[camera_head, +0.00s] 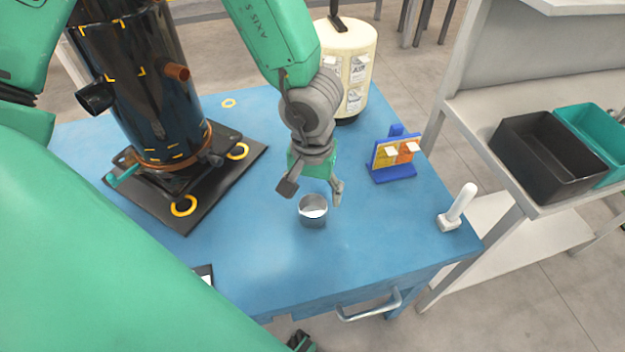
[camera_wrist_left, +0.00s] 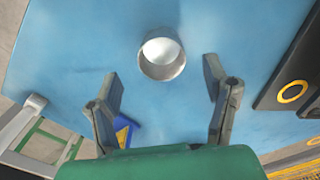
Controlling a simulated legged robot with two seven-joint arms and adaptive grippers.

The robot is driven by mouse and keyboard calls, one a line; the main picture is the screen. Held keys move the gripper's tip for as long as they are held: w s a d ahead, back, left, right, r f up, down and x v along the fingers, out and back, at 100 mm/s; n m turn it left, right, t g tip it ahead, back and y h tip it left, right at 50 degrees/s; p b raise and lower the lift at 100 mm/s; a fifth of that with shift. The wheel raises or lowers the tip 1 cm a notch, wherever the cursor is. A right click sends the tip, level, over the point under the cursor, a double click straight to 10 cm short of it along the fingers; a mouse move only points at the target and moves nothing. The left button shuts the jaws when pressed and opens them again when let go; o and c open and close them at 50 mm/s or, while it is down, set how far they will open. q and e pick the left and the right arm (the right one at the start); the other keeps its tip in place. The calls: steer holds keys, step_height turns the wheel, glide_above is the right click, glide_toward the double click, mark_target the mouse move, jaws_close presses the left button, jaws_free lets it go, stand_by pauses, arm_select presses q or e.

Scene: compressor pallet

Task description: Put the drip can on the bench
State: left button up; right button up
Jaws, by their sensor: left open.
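The drip can (camera_head: 313,213), a small round open metal cup, stands upright on the blue table (camera_head: 260,265). It also shows in the left wrist view (camera_wrist_left: 162,68), beyond the fingertips and between their lines. My left gripper (camera_head: 312,192) is open above and just behind the can, its fingers pointing down and spread wider than the can. In the left wrist view the two dark fingers (camera_wrist_left: 161,78) are apart with nothing between them. The can looks free of both fingers. A pale grey bench (camera_head: 474,104) stands at the right. My right gripper cannot be made out.
A black compressor (camera_head: 150,90) stands on a dark base plate at the left. A cream tank (camera_head: 345,60) is behind my left gripper. A blue stand (camera_head: 393,173) and a white upright piece (camera_head: 458,207) are right of the can. The bench holds a black bin (camera_head: 550,155) and a teal bin (camera_head: 597,135).

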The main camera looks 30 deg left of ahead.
mark_target(312, 211)
arm_select(q)
steer(key=shift+d+f+b, duration=0.2)
steer(key=shift+f+b, duration=0.2)
steer(key=shift+f, duration=0.75)
steer(key=f+b, duration=0.2)
steer(key=f, duration=0.1)
steer(key=f+b, duration=0.1)
steer(key=shift+w+a+f, duration=0.15)
steer(key=shift+a+f, duration=0.15)
steer(key=shift+f, duration=0.1)
steer(key=shift+r, duration=0.1)
steer(key=shift+d, duration=0.1)
steer(key=c, duration=1.3)
steer(key=shift+r, duration=0.1)
steer(key=shift+c, duration=0.2)
step_height(312, 211, up, 11)
steer(key=w+m+p, duration=0.1)
steer(key=m+p, duration=0.3)
steer(key=p, duration=0.1)
steer(key=shift+p, duration=0.3)
